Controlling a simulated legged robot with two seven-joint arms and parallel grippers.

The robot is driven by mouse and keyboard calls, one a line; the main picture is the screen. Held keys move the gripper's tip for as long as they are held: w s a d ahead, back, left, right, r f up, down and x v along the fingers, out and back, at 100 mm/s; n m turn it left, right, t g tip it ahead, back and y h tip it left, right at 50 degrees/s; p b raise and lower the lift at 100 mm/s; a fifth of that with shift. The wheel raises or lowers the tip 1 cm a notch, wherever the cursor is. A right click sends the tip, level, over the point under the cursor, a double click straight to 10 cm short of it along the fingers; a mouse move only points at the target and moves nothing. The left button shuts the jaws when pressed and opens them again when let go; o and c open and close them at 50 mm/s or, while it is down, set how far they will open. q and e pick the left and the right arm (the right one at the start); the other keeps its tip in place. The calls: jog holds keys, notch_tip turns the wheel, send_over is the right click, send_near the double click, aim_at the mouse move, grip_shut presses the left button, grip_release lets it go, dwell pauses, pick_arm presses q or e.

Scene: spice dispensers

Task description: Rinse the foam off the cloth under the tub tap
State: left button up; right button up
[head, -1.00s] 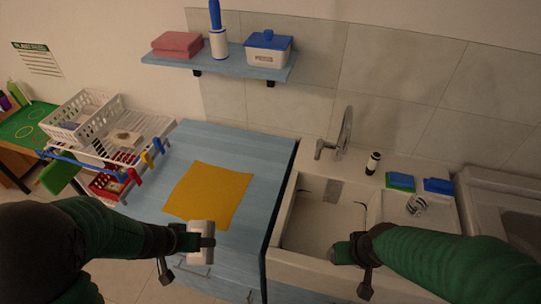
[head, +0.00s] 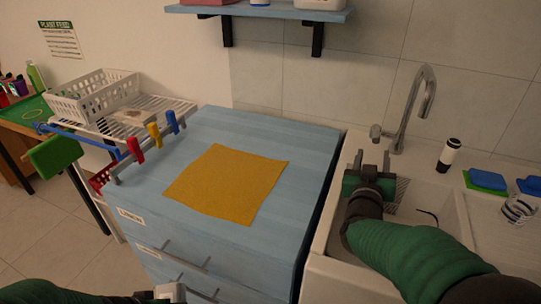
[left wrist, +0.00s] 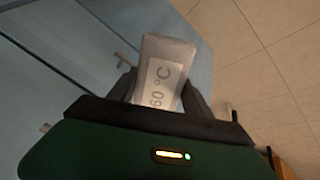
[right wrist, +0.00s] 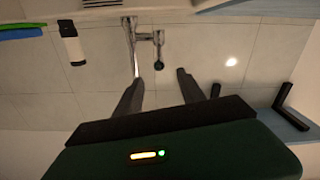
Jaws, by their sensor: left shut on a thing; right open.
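A mustard-yellow cloth (head: 228,184) lies flat on the blue cabinet; I see no foam on it. My left gripper (left wrist: 160,88) is shut on a pale grey-white thing (left wrist: 168,52) with a "60 °C" label; only its edge shows low in the head view (head: 170,291). The tub (head: 330,237) is right of the cabinet, with a curved metal tap (head: 428,95) behind it; I see no water running. My right gripper (head: 372,160) is open and empty over the tub's back, close in front of the tap's lever (head: 377,132). In the right wrist view the lever (right wrist: 159,64) shows between and beyond the fingers, apparently untouched.
A black-and-white bottle (head: 449,155), a green-and-blue sponge (head: 486,180) and a clear glass (head: 518,208) stand right of the tap. A white rack (head: 150,113) with a basket (head: 92,96) and coloured clips is left of the cabinet. A shelf (head: 270,11) hangs above.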

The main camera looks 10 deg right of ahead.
aim_at(375, 142)
pick_arm(q)
notch_tip(375, 142, down, 2)
jog(key=shift+d+f+b, duration=0.1)
jog(key=shift+f+b, duration=0.05)
jog(key=shift+b, duration=0.9)
pick_arm(e)
jog(key=x, duration=1)
jog(key=shift+w+d+f, duration=0.1)
jog(key=shift+w+d, duration=0.05)
jog(key=shift+d, duration=0.05)
jog(key=shift+w, duration=0.15)
grip_shut()
